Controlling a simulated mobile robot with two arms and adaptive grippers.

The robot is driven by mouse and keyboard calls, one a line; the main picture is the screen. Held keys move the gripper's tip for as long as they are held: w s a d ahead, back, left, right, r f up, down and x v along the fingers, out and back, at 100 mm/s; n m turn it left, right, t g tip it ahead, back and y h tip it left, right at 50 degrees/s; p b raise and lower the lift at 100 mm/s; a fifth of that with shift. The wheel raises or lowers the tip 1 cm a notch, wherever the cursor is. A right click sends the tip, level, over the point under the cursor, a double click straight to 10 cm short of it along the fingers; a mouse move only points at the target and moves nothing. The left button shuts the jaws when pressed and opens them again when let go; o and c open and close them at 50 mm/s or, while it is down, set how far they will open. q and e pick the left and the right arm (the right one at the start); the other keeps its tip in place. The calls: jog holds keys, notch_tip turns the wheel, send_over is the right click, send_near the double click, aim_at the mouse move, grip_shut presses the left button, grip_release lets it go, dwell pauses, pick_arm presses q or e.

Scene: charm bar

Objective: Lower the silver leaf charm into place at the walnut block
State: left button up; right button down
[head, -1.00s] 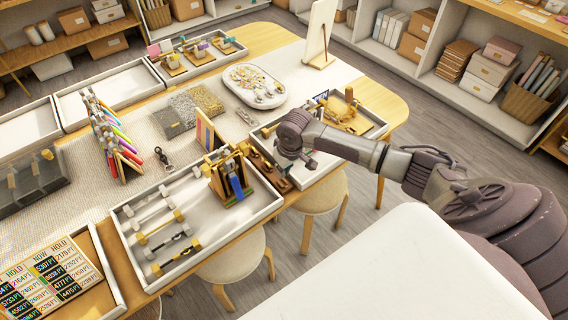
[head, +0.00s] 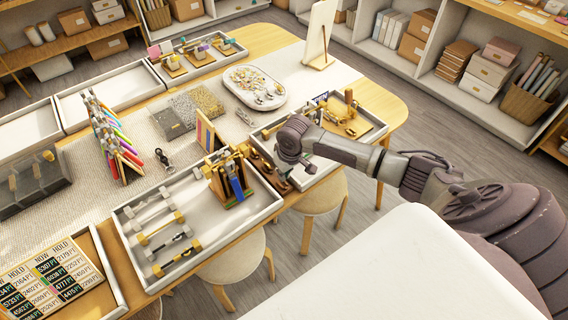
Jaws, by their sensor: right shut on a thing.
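My right gripper (head: 287,168) comes in from the right and points down at the near edge of the right-hand tray. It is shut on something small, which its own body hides. I cannot make out the silver leaf charm in this view. A dark brown wooden piece, which looks like the walnut block (head: 264,165), lies just left of and beneath the gripper, partly covered by it. I cannot tell whether the held thing touches it. My left gripper is not in view.
A stand with blue and gold pieces (head: 234,182) stands close left of the gripper, in a white tray (head: 215,237) of bars. A wooden stand (head: 352,118) is behind the wrist. A white oval dish (head: 240,75) of charms lies farther back. Stools (head: 322,190) stand in front.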

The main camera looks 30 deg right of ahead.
jog(key=shift+f, duration=0.5)
jog(key=shift+f, duration=0.1)
dwell(0.7)
jog(key=shift+p+x, duration=0.6)
jog(key=shift+x, duration=0.25)
dwell(1.8)
jog(key=shift+s, duration=0.15)
jog(key=c, duration=1.2)
grip_release()
